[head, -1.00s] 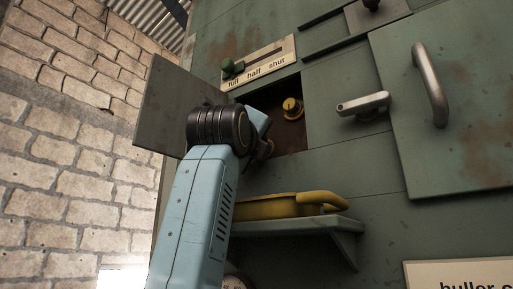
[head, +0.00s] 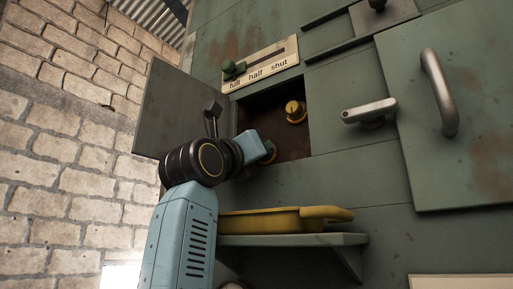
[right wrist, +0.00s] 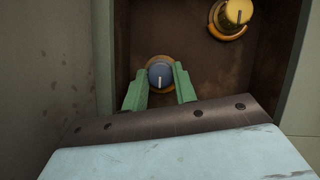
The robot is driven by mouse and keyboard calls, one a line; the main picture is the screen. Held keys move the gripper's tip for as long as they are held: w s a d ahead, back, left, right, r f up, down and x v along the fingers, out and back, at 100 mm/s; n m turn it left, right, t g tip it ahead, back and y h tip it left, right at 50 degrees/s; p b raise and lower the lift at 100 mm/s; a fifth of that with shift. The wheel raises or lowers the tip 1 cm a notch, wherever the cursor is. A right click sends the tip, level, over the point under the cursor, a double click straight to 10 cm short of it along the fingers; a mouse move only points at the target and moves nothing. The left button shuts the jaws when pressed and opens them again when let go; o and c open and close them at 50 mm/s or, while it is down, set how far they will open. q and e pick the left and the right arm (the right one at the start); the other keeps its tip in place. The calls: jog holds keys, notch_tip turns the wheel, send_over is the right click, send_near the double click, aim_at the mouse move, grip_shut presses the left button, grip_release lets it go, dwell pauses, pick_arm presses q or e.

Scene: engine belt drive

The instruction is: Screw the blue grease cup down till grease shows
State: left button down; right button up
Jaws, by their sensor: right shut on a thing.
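The blue grease cup (right wrist: 160,74) is low in a rusty brown recess in the right wrist view. It is a round knob with a pale line pointing down and a dull orange-brown ring round its base; I cannot tell if that ring is grease. My right gripper (right wrist: 161,86) has its two green fingers on either side of the cup, shut on it. In the head view this gripper (head: 267,152) reaches into the recess from the lower left and mostly hides the cup. My left gripper is not in view.
A yellow cup (right wrist: 235,14) with an orange ring sits up and right of the blue one. The recess's open door (head: 170,110) stands at left, with a dark latch (head: 212,108). A shelf (head: 300,240) with a yellow tray (head: 275,221) is below.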

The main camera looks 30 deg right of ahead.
dwell(0.4)
jog(key=o, duration=1)
jog(key=b+v, duration=0.4)
jog(key=v, duration=0.8)
jog(key=shift+a+f+b, duration=0.2)
jog(key=shift+a+b, duration=0.05)
jog(key=shift+b, duration=0.15)
jog(key=shift+s+a+f, duration=0.1)
jog(key=shift+s+a, duration=0.1)
jog(key=shift+a, duration=0.15)
